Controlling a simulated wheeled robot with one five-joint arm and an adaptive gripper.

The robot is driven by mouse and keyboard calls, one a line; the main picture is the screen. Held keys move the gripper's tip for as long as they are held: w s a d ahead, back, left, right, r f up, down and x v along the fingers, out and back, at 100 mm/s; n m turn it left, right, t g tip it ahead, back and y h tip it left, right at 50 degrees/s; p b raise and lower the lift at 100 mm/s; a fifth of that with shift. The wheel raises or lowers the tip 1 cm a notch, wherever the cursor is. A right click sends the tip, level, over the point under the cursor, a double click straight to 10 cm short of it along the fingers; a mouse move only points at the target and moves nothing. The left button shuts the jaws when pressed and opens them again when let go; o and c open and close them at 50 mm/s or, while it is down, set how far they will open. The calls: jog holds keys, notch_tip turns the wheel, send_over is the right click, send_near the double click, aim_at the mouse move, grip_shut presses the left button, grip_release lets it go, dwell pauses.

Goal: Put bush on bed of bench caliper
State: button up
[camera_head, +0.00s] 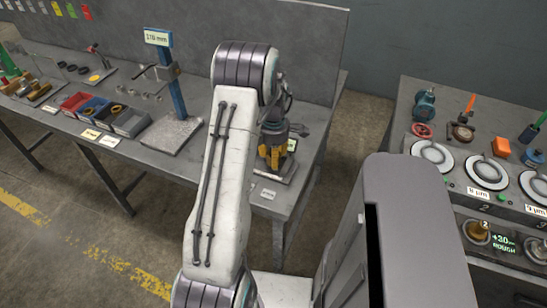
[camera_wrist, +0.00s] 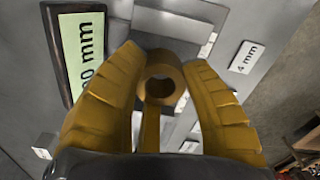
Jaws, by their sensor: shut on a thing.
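My gripper (camera_head: 272,155) is over the bench caliper (camera_head: 288,172) at the right end of the long bench. In the wrist view its two yellow fingers (camera_wrist: 162,58) are closed around the brass-coloured bush (camera_wrist: 160,68), a short ring with its hole facing the camera. A narrow brass-coloured strip shows below the ring. The caliper's green display (camera_wrist: 82,55) reads in mm, its first digits partly cut off. Grey metal of the caliper (camera_wrist: 185,22) lies behind the bush. Whether the bush touches the bed cannot be told. My arm hides part of the caliper in the head view.
A "4 mm" card (camera_wrist: 246,57) lies beside the caliper. A blue height stand (camera_head: 178,95), red and blue bins (camera_head: 95,106) and small tools are further left on the bench. A second bench (camera_head: 500,150) with gauges stands right, across a floor gap.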

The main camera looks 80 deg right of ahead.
jog(key=shift+f, duration=0.55)
jog(key=shift+f, duration=0.1)
jog(key=shift+f, duration=0.1)
jog(key=o, duration=1.2)
jog(key=shift+c, duration=0.2)
notch_tip(320, 180, up, 12)
jog(key=shift+r, duration=0.2)
